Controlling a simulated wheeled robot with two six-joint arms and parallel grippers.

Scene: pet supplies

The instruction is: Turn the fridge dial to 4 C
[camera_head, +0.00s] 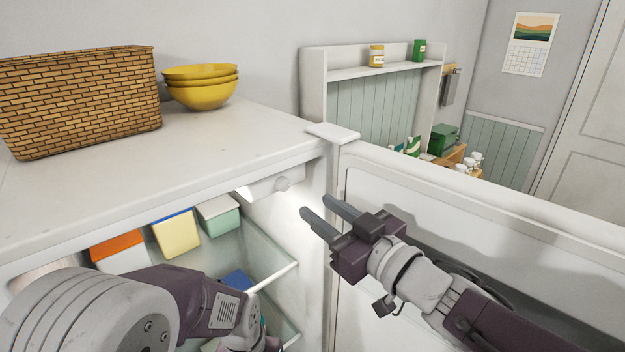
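The fridge (110,195) stands open in front of me. Its dial (283,184) is a small pale round knob on a white housing (258,188) under the top, near the right side. The dial's marks are too small to read. My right gripper (316,208) is open and empty, its two fingers apart and pointing left toward the dial. It appears a little right of the dial and apart from it. My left arm shows at the lower left in front of the fridge opening, and its fingertips are not visible.
The open fridge door (480,222) stands behind my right arm. Cartons, including an orange and white one (118,252) and a yellow one (176,235), sit inside near glass shelves (275,278). A wicker basket (80,100) and stacked yellow bowls (201,88) stand on top.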

